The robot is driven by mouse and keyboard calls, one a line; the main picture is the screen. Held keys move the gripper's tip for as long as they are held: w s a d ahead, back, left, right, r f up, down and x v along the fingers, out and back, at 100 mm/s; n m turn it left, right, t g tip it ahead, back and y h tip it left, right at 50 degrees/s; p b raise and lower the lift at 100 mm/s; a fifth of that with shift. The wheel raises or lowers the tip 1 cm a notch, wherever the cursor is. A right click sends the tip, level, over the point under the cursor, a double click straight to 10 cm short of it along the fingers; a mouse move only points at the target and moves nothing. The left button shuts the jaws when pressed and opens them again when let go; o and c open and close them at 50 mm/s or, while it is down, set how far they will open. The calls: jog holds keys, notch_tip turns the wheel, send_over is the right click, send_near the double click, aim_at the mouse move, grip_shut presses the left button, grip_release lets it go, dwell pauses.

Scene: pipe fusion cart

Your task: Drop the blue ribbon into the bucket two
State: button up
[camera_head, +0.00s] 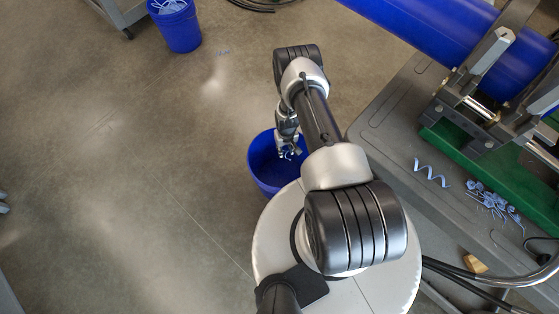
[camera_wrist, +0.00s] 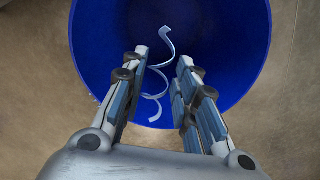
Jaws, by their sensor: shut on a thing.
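My gripper (camera_head: 288,153) hangs over a blue bucket (camera_head: 262,170) beside my base. In the wrist view the gripper (camera_wrist: 163,58) is shut on a curled light-blue ribbon (camera_wrist: 154,96), which hangs between the fingers. Below it the wrist view shows the round bucket (camera_wrist: 235,45) and its dark blue inside. The ribbon appears within the outline of the bucket's opening; its exact height above the bottom is hard to tell. A second blue bucket (camera_head: 181,33) stands on the floor at the top left. I see no label telling which bucket is two.
The second bucket holds pale ribbons (camera_head: 168,5). On the grey cart (camera_head: 400,125) at right lie another blue spiral (camera_head: 431,173) and a heap of blue shavings (camera_head: 494,204), near a green base (camera_head: 470,150) and a large blue pipe (camera_head: 425,25). The floor at left is mostly clear.

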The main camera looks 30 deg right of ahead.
jog(key=o, duration=0.7)
jog(key=shift+o, duration=0.2)
jog(key=shift+r, duration=0.1)
notch_tip(320, 180, up, 12)
dwell(0.6)
